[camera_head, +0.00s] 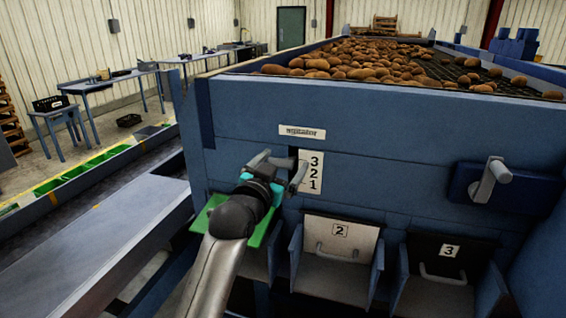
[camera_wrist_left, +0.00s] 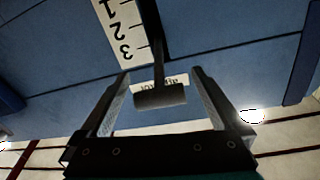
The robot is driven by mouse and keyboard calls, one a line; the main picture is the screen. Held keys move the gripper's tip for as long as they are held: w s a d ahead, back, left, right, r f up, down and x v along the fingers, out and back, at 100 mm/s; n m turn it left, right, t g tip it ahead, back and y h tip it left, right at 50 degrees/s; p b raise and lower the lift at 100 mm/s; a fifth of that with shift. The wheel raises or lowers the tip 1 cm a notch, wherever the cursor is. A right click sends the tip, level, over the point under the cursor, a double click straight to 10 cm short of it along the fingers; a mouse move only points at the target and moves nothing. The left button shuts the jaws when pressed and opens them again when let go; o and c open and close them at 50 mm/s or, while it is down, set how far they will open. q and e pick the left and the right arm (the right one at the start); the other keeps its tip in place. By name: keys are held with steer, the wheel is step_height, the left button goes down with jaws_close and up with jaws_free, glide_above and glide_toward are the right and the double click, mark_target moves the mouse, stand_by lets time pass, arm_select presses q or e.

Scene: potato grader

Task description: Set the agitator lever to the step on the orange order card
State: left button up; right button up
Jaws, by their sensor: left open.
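The agitator lever's dark handle (camera_wrist_left: 160,97) shows in the left wrist view between the two fingers of my left gripper (camera_wrist_left: 158,90), with gaps on both sides. My left gripper (camera_head: 279,166) is open at the blue panel in the head view, just left of the white scale (camera_head: 315,172) marked 3, 2, 1. The scale also shows upside down in the wrist view (camera_wrist_left: 122,35), beside the lever's slot. The lever's step is hard to tell; my gripper hides much of it in the head view. No orange order card shows. My right gripper is out of view.
The agitator label (camera_head: 302,132) is above the scale. Below are bins with plates 2 (camera_head: 340,236) and 3 (camera_head: 450,252). A grey handle (camera_head: 491,181) juts from a blue box at right. Potatoes (camera_head: 365,62) lie on top. A bright green panel (camera_head: 262,227) is partly behind my arm.

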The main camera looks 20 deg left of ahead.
arm_select(q)
steer(key=shift+w, duration=0.1)
steer(key=shift+c, duration=0.2)
jaws_close()
stand_by(0.6)
